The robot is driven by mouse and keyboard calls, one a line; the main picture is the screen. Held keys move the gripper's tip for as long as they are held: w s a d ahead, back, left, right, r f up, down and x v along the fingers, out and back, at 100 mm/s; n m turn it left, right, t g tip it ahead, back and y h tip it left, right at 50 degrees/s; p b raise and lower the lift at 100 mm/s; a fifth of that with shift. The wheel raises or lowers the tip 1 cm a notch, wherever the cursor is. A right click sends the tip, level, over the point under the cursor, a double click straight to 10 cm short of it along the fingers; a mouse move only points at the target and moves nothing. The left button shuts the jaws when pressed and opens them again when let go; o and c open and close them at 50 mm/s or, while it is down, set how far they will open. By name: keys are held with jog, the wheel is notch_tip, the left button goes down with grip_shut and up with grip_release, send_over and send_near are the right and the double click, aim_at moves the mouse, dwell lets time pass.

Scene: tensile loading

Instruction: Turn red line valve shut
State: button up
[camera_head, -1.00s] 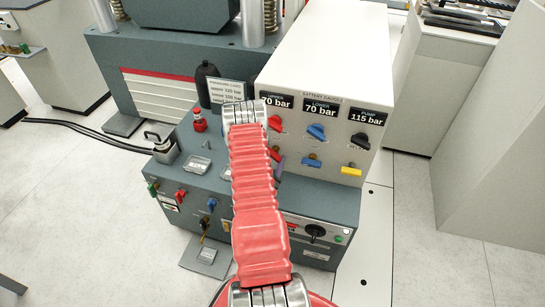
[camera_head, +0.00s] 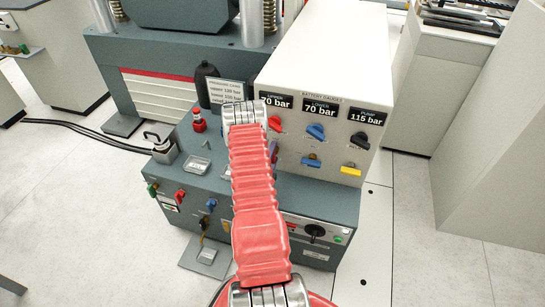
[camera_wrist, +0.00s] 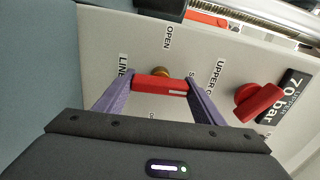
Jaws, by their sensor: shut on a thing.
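The red line valve's bar handle (camera_wrist: 160,85) is between the two purple fingers of my gripper (camera_wrist: 158,96) in the wrist view. The fingers are shut on it, one at each end. The handle lies nearly level across the picture, with its brass stem (camera_wrist: 162,71) behind it. An OPEN label (camera_wrist: 167,37) is above it, and a partly hidden label beginning with S (camera_wrist: 192,76) is by its right end. In the head view my red arm hides most of this valve and my gripper.
A red upper knob (camera_wrist: 257,102) is close to the right finger in the wrist view. On the white gauge panel (camera_head: 330,60), blue and black knobs sit above a blue lever (camera_head: 311,161) and a yellow lever (camera_head: 350,169). The grey console (camera_head: 315,200) is below.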

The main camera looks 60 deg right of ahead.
jog(key=shift+s+f+m, duration=0.2)
jog(key=shift+s+m, duration=0.1)
jog(key=shift+m, duration=0.1)
jog(key=o, duration=1.1)
jog(key=shift+w+r, duration=0.1)
jog(key=shift+w, duration=0.1)
jog(key=shift+c, duration=0.2)
jog(key=shift+a, duration=0.1)
jog(key=s+a, duration=0.2)
jog(key=a, duration=1.1)
jog(key=shift+a, duration=0.25)
